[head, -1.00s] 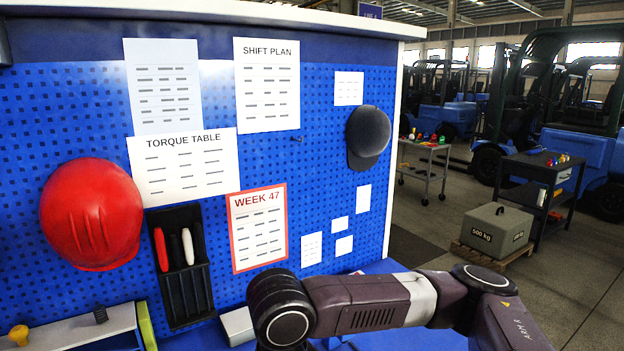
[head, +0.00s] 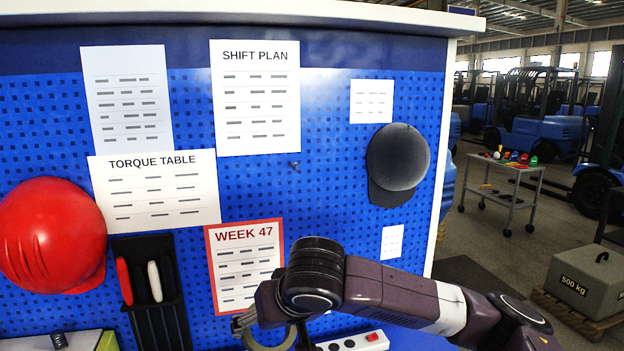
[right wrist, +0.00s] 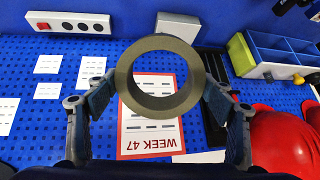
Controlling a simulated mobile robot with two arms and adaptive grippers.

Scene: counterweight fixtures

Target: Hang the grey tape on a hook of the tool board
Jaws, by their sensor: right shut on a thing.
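The grey tape (right wrist: 191,80) is an olive-grey ring held between the fingers of my right gripper (right wrist: 160,96) in the right wrist view. In the head view the right gripper (head: 264,326) is low in front of the board, beside the red-framed WEEK 47 sheet, and my own arm partly hides it. The tool board (head: 330,220) is a blue perforated panel. A small bare hook (head: 295,165) sticks out below the SHIFT PLAN sheet, above the gripper. My left gripper is not in view.
A red helmet (head: 48,235) and a dark cap (head: 398,160) hang on the board. A black holder (head: 160,318) with pens is at lower left. The board around the hook is clear.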

